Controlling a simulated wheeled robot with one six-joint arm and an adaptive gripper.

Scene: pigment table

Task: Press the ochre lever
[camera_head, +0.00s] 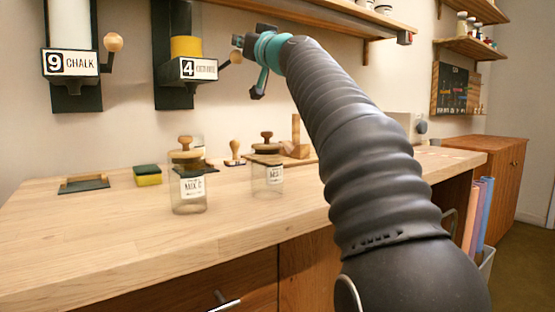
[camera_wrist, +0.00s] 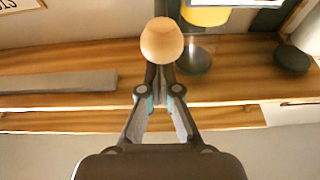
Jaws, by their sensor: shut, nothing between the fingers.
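The ochre dispenser (camera_head: 186,47), labelled 4, hangs on the back wall with yellow pigment in its tube. Its lever (camera_head: 236,57) ends in a round wooden knob at the dispenser's right side. My gripper (camera_head: 243,42) is shut and empty, with its tips close above the knob in the head view. In the wrist view a wooden knob (camera_wrist: 161,40) sits right at the tips of my shut gripper (camera_wrist: 160,72). I cannot tell whether they touch.
The chalk dispenser (camera_head: 70,60), labelled 9, hangs to the left with its own knobbed lever (camera_head: 113,42). Below is a wooden table (camera_head: 110,230) with lidded jars (camera_head: 188,185), a sponge (camera_head: 147,175) and a stamp (camera_head: 235,152). A shelf (camera_head: 340,12) is above my arm.

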